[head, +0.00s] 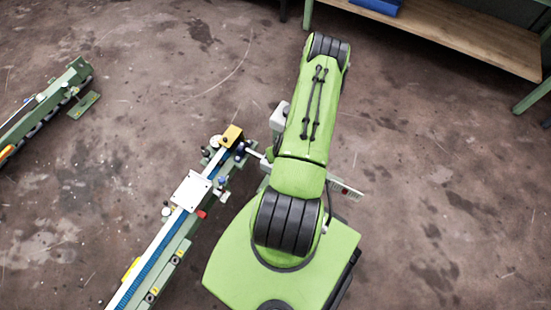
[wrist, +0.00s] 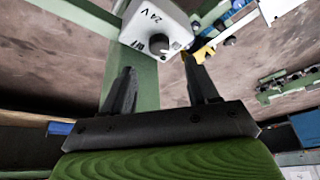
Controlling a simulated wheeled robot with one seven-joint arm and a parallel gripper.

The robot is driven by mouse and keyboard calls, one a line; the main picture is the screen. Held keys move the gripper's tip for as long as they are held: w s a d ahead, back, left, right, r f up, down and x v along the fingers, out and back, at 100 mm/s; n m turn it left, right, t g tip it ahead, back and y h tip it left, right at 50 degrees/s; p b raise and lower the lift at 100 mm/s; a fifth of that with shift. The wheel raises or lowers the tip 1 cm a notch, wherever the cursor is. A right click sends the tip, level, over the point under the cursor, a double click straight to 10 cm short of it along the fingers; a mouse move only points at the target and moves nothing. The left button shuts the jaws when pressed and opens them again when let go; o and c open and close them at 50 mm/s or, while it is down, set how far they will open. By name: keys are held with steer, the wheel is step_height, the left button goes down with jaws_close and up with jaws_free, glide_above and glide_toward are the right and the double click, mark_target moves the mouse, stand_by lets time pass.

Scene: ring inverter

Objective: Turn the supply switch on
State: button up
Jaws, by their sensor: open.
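The supply switch is a dark round knob (wrist: 159,43) on a white box (wrist: 180,28) marked 24V, at the top of the wrist view. A small black-and-white mark sits on or beside the knob; its exact setting is too small to read. My gripper (wrist: 158,64) is open and empty, its two dark fingers pointing toward the box. The knob shows between and beyond the fingertips, and no contact is visible. In the head view, a white box (head: 279,115), seemingly the same one, shows beside my green arm, which hides my gripper and the knob.
A long conveyor rail (head: 150,250) with a blue strip, white plate (head: 191,191) and orange block (head: 232,136) runs close left of my arm. Another green rail unit (head: 45,105) stands at far left. A wooden-topped bench (head: 470,40) is at upper right. Floor right of my arm is clear.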

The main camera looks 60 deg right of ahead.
steer(key=b+x, duration=0.1)
steer(key=x, duration=0.5)
steer(key=shift+d+f+b, duration=0.1)
steer(key=shift+f+b, duration=0.25)
steer(key=shift+b, duration=0.05)
